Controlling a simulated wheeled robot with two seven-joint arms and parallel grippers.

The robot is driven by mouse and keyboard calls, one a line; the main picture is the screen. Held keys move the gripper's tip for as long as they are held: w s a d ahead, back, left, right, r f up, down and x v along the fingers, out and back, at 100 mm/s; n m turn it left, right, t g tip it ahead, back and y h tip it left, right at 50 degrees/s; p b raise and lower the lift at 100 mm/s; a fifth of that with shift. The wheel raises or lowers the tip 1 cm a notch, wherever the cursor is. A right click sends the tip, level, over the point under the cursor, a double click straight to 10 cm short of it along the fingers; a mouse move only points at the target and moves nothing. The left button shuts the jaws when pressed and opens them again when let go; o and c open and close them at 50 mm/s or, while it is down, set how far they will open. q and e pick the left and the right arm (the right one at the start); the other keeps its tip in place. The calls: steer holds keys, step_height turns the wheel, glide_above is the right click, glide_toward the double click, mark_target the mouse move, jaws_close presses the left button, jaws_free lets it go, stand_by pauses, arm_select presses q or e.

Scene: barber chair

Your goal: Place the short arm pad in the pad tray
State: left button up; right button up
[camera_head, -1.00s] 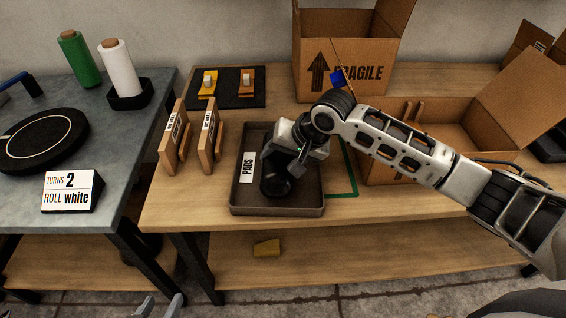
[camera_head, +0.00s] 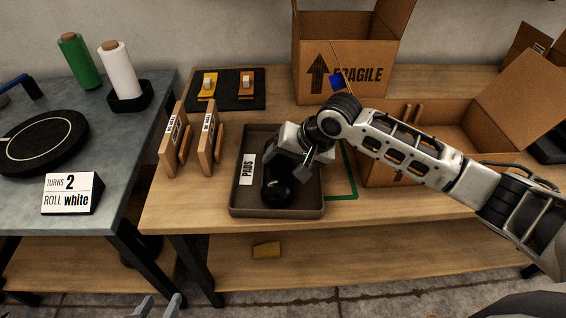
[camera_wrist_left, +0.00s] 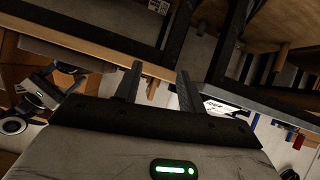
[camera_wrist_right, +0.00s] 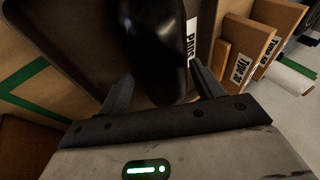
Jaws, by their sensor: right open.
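The pad tray (camera_head: 240,203), a dark shallow tray labelled PADS, sits at the wooden bench's front. It also shows in the right wrist view (camera_wrist_right: 60,40). The black, rounded short arm pad (camera_head: 275,187) is inside the tray's outline, right of the label. My right gripper (camera_head: 293,168) is open just above it. In the right wrist view, the pad (camera_wrist_right: 158,45) extends between the spread fingertips; the arm hides part of it in the head view. My left gripper (camera_head: 160,307) is open and empty at the bottom edge; its spread fingers show in the left wrist view (camera_wrist_left: 158,80).
Two upright wooden holders (camera_head: 172,140) stand left of the tray. A black mat (camera_head: 228,98) with two small blocks lies behind. The FRAGILE box (camera_head: 350,70) and an open carton (camera_head: 455,140) stand right. A sign (camera_head: 70,192) stands on the grey table.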

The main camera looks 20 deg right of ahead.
steer(key=p+v, duration=0.1)
steer(key=v, duration=0.8)
steer(key=shift+s+r, duration=0.2)
steer(key=shift+r, duration=0.15)
steer(key=shift+d, duration=0.15)
steer(key=s+a+f+n, duration=0.55)
steer(key=s+f, duration=0.25)
steer(key=s, duration=0.2)
steer(key=s+d+f+g+h, duration=0.1)
steer(key=s+d+f+h, duration=0.15)
steer(key=s, duration=0.45)
steer(key=s+d+f+h, duration=0.1)
steer(key=s+d, duration=0.2)
steer(key=s, duration=0.3)
steer(key=w+a+f+n+t+y, duration=0.1)
steer(key=w+a+f+t+y, duration=0.2)
steer(key=w+a+t, duration=0.3)
steer(key=shift+w+a+f+t, duration=0.2)
steer(key=shift+w+f+t, duration=0.1)
steer(key=shift+w+t, duration=0.1)
